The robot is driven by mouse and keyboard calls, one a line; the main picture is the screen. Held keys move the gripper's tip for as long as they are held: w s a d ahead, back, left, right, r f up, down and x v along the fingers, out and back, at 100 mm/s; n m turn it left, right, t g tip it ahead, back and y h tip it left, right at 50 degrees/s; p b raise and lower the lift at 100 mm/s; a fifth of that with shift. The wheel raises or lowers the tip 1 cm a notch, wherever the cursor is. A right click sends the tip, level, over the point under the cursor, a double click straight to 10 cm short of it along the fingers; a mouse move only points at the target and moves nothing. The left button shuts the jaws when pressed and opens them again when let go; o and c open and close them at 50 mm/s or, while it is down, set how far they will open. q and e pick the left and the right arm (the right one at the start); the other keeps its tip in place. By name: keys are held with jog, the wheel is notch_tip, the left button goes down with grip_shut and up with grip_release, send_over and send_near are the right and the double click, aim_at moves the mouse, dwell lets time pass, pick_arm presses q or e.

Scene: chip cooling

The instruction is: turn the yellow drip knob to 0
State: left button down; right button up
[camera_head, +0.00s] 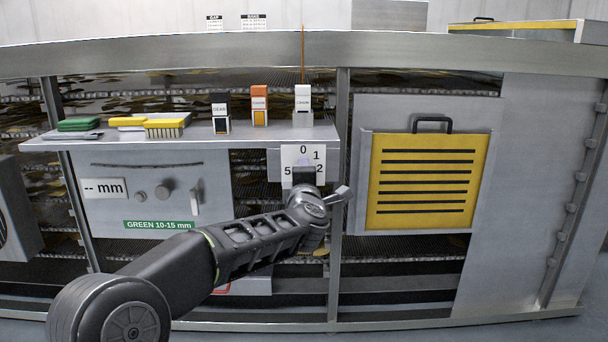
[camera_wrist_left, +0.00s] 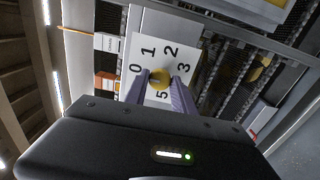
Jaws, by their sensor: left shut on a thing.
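The plate carries the printed numbers 0, 1, 2, 3 and 5; the 4 is hidden by a finger. My left gripper (camera_wrist_left: 160,82) is shut on the knob, one finger on each side. I cannot tell which number the knob points to. In the head view the plate (camera_head: 290,153) hangs under the shelf's right end, and my left gripper (camera_head: 304,174) covers the knob. My right gripper is not in view.
Above the plate, a metal shelf (camera_head: 190,139) holds black, orange and white boxes, with green and yellow brushes at left. A gauge panel (camera_head: 140,209) with small knobs is left of the plate. A yellow slotted panel (camera_head: 428,180) with a black handle is at right.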

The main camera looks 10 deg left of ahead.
pick_arm(q)
jog(key=c, duration=1.1)
grip_release()
jog(key=v, duration=0.8)
jog(key=shift+w+p, duration=0.1)
jog(key=shift+p, duration=0.25)
jog(key=shift+f, duration=0.1)
